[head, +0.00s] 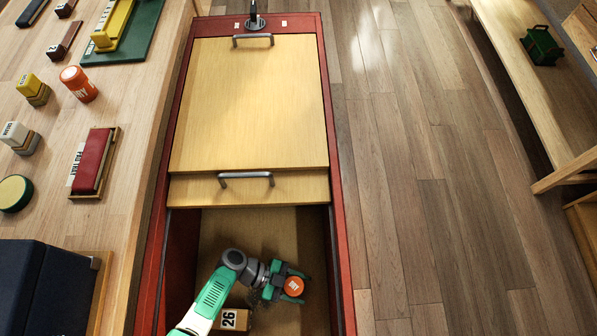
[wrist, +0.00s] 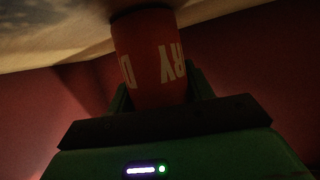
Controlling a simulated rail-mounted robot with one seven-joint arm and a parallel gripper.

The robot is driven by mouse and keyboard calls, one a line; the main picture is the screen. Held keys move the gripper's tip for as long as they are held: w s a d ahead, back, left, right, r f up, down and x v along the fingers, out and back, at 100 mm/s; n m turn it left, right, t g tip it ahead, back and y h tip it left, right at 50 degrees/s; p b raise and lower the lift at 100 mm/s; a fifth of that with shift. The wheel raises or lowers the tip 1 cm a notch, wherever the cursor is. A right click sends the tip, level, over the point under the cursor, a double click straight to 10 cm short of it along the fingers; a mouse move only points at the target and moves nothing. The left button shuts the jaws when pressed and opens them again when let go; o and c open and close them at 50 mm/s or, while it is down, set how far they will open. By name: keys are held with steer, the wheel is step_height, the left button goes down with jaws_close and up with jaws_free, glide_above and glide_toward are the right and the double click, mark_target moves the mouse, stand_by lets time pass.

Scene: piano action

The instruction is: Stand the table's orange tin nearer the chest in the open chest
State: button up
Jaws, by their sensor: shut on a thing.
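An orange tin (head: 294,287) is between the fingers of my gripper (head: 291,284), inside the open front part of the red-walled chest (head: 342,262). In the wrist view the tin (wrist: 150,60) fills the space between the green fingers (wrist: 158,92), with white letters on its side. My gripper is shut on it. One end of the tin is close to a pale surface at the top of that view; I cannot tell whether they touch. Another orange tin (head: 78,84) with white letters stands on the table (head: 125,165) at the left.
A box marked 26 (head: 232,319) is in the chest beside my arm. Wooden panels with handles (head: 250,105) cover the chest's far part. The table holds yellow and white stamps, a red pad (head: 92,160) and a dark block (head: 45,285). A wooden bench (head: 520,70) stands right.

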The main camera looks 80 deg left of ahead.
steer(key=shift+f, duration=0.15)
steer(key=o, duration=0.6)
steer(key=shift+f, duration=0.1)
steer(key=o, duration=0.4)
steer(key=shift+o, duration=0.2)
steer(key=shift+r+p, duration=0.35)
steer(key=shift+p, duration=0.05)
steer(key=shift+v, duration=2.7)
steer(key=shift+f, duration=0.15)
